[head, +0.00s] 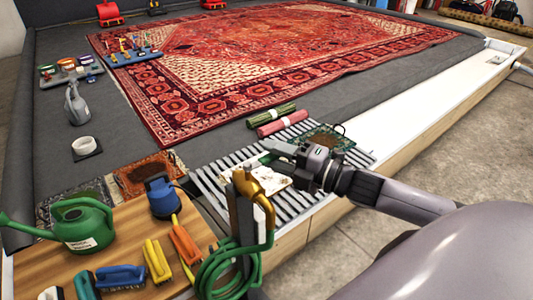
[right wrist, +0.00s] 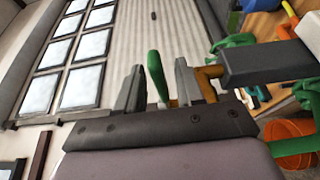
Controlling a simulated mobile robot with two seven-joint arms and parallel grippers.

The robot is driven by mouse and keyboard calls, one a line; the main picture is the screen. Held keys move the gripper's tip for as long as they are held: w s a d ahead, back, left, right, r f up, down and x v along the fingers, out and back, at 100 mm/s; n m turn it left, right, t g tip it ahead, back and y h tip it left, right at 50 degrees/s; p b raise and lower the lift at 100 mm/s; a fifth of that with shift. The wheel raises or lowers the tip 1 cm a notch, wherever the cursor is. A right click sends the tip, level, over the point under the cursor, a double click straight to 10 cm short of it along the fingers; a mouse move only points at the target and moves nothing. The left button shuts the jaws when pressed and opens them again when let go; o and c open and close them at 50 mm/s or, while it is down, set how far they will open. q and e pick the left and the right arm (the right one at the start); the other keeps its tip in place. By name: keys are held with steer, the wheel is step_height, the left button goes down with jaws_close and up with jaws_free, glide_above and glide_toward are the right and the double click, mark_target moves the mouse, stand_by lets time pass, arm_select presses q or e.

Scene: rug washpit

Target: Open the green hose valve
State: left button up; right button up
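The green valve lever (head: 257,161) sticks up from the brass tap (head: 264,180) on a dark post, with the green hose (head: 230,265) coiled below. My right gripper (head: 275,158) reaches in from the right at the lever. In the right wrist view, the lever (right wrist: 156,75) stands between the two open fingers of my right gripper (right wrist: 159,85), with gaps visible on both sides. Part of the brass tap (right wrist: 208,76) shows behind the finger on the right. My left gripper is not in view.
A slatted drain grate (head: 215,180) lies behind the post. A large red rug (head: 250,50) covers the pit floor.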

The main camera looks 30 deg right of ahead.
steer(key=shift+x, duration=1.15)
jaws_close()
